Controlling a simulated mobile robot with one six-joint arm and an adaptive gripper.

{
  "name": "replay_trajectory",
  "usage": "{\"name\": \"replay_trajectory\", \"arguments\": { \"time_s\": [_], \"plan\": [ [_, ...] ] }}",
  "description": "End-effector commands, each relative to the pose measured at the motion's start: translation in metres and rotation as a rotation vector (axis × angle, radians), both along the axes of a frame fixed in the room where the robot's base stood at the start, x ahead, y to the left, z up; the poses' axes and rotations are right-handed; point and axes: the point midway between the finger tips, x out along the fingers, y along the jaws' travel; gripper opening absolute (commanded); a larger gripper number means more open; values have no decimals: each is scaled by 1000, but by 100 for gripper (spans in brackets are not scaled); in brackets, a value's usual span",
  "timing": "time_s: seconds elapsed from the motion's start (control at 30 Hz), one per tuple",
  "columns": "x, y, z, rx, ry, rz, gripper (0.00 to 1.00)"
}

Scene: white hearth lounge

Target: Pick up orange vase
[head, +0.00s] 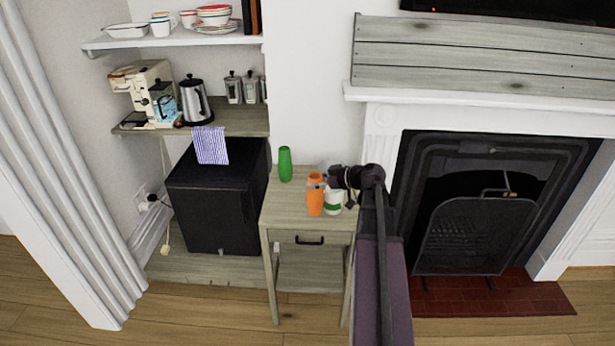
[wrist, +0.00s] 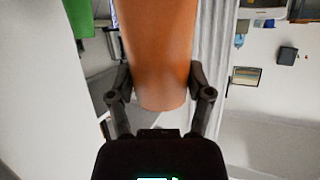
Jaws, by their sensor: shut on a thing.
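The orange vase (head: 315,199) is upright at the small wooden side table in the head view. I cannot tell whether its base touches the tabletop. My gripper (head: 318,181) reaches in from the right and is shut on the vase near its upper part. In the wrist view the orange vase (wrist: 157,50) fills the upper middle, between the two dark fingers of my gripper (wrist: 160,82), which press on its sides.
A green vase (head: 285,164) stands at the back left of the side table (head: 272,208). A white cup with a green band (head: 333,204) is close right of the orange vase. A black mini fridge (head: 218,197) is left, and a fireplace (head: 475,205) right.

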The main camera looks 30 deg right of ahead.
Motion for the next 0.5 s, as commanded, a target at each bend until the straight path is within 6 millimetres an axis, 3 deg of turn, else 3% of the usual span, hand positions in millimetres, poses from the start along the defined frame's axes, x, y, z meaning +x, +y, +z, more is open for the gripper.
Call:
{"name": "replay_trajectory", "arguments": {
  "time_s": [0.2,0.5],
  "plan": [
    [-11,-6,2,1,-1,-1,5],
    [-12,-7,2,1,-1,-1,5]
  ]
}}
